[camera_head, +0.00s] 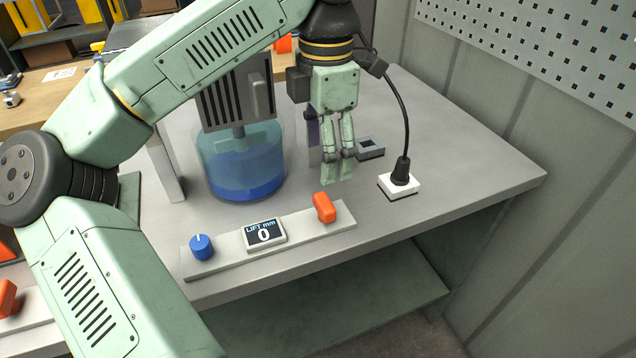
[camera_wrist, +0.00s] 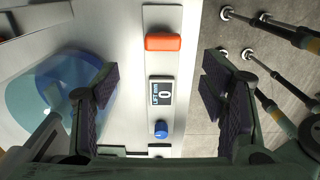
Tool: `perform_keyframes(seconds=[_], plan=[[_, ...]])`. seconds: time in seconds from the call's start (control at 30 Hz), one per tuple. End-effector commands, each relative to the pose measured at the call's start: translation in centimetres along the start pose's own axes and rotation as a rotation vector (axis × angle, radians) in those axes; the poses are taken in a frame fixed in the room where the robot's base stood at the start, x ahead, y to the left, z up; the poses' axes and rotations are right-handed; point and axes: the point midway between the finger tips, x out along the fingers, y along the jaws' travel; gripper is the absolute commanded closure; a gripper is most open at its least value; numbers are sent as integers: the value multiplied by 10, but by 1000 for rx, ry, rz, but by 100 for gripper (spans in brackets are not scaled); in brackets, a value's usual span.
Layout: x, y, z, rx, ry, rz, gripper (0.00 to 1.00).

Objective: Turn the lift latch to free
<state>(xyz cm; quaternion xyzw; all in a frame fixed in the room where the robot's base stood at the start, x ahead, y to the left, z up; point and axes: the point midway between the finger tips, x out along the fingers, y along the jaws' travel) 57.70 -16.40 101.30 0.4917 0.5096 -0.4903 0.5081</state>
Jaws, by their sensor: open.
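The lift latch appears to be the orange handle (camera_head: 324,207) at the right end of a pale control strip (camera_head: 213,263) along the table's front edge. In the wrist view the orange handle (camera_wrist: 163,43) lies crosswise on the strip, ahead of and between my fingers. My gripper (camera_head: 337,180) points down behind the orange handle, above the table and apart from it. In the wrist view my gripper (camera_wrist: 161,90) has its fingers wide apart with nothing between them. A display (camera_head: 264,233) reading "LIFT mm 0" and a blue knob (camera_head: 201,247) share the strip.
A clear vessel of blue liquid (camera_head: 243,170) stands left of my gripper under a dark motor-like unit (camera_head: 238,95). A white socket with a black cable (camera_head: 399,186) is to the right. A small grey block (camera_head: 370,148) sits behind. The table's right side is mostly clear.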

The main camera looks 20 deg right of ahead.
Motion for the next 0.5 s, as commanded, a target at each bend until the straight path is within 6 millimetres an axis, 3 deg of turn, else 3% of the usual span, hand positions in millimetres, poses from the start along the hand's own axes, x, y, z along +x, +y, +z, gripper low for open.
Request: perform_keyframes(seconds=[0.5], plan=[[86, -1, 0, 1, -3, -3, 34]])
